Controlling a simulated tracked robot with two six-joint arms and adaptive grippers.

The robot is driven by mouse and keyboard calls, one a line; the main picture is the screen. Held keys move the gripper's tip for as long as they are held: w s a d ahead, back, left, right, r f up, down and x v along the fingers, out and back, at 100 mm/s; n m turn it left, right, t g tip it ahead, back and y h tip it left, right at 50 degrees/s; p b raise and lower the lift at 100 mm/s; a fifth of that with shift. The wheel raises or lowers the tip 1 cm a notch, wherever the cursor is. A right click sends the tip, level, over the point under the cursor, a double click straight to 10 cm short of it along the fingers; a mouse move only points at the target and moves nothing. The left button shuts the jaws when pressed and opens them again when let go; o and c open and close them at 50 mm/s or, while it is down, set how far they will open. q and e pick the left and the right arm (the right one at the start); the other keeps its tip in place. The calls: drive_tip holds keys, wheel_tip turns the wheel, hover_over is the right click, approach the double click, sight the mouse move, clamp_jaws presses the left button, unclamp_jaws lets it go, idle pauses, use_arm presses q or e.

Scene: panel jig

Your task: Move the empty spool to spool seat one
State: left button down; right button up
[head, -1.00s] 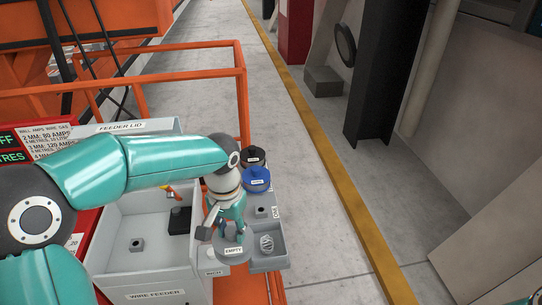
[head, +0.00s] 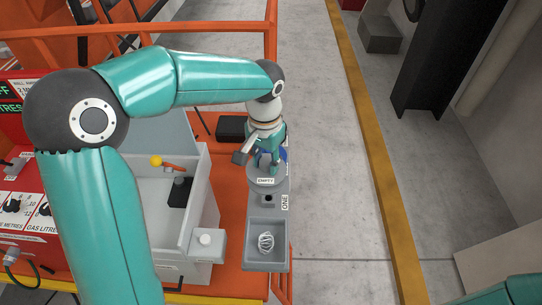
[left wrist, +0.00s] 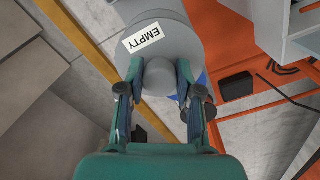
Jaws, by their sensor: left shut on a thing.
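The grey empty spool (head: 255,175), labelled EMPTY, is in my left gripper (head: 268,162). In the left wrist view the fingers (left wrist: 160,82) close on the round knob in the middle of the spool (left wrist: 170,50). In the head view the spool shows just beyond the peg (head: 268,199) beside the label ONE (head: 285,202), on the grey strip. It covers part of that strip, and I cannot tell its height above it. My right gripper is out of view; only a piece of my right arm shows at the lower right.
A blue spool (head: 284,155) is mostly hidden behind my left gripper. A grey tray (head: 252,264) with a wire coil (head: 266,242) lies at the strip's near end. The open wire feeder box (head: 140,208) stands to the left. Bare floor lies to the right.

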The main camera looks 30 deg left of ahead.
sight(268, 177)
use_arm(q)
drive_tip(key=shift+w+d, duration=0.1)
drive_tip(key=shift+d, duration=0.1)
drive_tip(key=shift+f+b, duration=2.45)
drive_tip(key=shift+f, duration=0.5)
drive_tip(key=shift+f+b, duration=1.35)
drive_tip(key=shift+f, duration=0.2)
drive_tip(key=c, duration=0.7)
unclamp_jaws()
